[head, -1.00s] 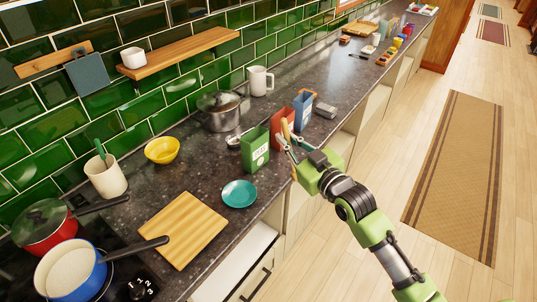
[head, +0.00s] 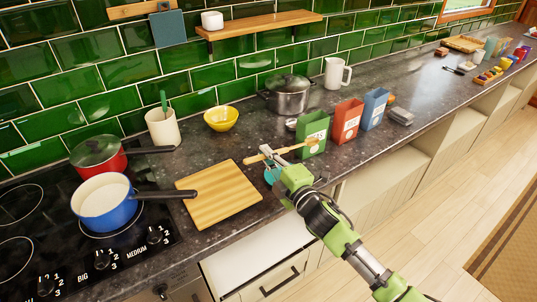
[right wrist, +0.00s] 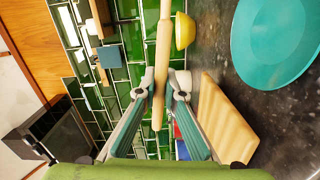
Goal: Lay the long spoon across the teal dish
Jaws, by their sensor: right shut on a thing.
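My right gripper (head: 268,158) is shut on the long wooden spoon (head: 300,146). The spoon runs sideways in the head view, one end passing in front of the green box. In the right wrist view the spoon (right wrist: 163,45) stands lengthwise between the two fingertips (right wrist: 160,88). The teal dish (head: 271,176) lies on the dark counter, mostly hidden by my gripper in the head view. In the right wrist view the dish (right wrist: 275,42) is at the upper right, apart from the spoon. My left gripper is not in view.
A green box (head: 314,137), a red box (head: 346,121) and a blue box (head: 374,108) stand right of the dish. A cutting board (head: 218,195) lies left of it. A yellow bowl (head: 221,118) and a steel pot (head: 288,95) are behind.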

